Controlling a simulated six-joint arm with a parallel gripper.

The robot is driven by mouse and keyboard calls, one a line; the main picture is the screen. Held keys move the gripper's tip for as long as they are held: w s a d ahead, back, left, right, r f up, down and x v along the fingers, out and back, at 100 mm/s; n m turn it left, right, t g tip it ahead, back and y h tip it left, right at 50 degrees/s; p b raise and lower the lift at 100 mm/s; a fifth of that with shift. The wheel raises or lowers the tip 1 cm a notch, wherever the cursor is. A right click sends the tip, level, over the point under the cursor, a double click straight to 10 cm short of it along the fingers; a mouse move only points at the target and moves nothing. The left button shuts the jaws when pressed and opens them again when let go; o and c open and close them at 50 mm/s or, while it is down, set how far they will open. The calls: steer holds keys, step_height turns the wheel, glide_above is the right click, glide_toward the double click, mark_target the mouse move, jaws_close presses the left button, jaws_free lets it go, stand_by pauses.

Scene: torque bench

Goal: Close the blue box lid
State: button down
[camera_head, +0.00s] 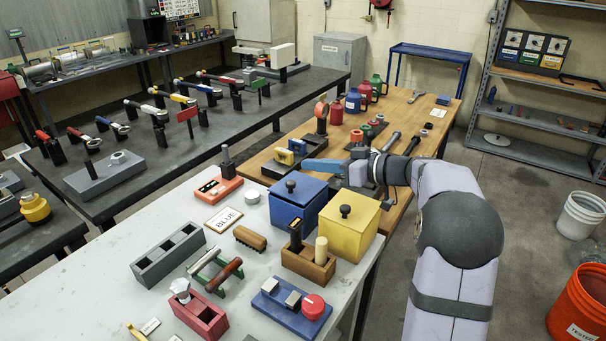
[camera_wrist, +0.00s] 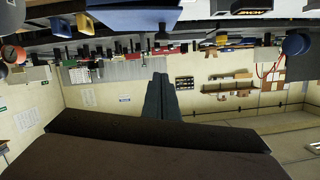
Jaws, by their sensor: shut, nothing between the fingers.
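The blue box (camera_head: 293,212) stands near the back edge of the white table. Its lid (camera_head: 306,187), with a dark knob (camera_head: 290,186), looks down flat on top; I cannot tell whether a small gap is left. My gripper (camera_head: 308,165) reaches in from the right, above and behind the blue box. Its fingers are shut and empty, and seem apart from the lid. In the wrist view the shut fingers (camera_wrist: 158,82) point into the room. That view is upside down, and a blue shape at its top edge cannot be surely identified.
A yellow box (camera_head: 348,225) with a dark knob stands just right of the blue box. A wooden bench (camera_head: 420,115) with tools is behind.

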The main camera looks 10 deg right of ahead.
steer(key=s+d+r+p, duration=0.4)
steer(key=r+p, duration=0.2)
steer(key=p, duration=0.1)
step_height(320, 180, down, 4)
steer(key=shift+w+r+n+p, duration=0.1)
steer(key=shift+n+p, duration=0.35)
steer(key=shift+n, duration=0.05)
stand_by(0.3)
steer(key=p, duration=0.7)
glide_above(300, 194)
step_height(300, 194, down, 5)
steer(key=shift+w+f, duration=0.1)
steer(key=shift+f, duration=0.85)
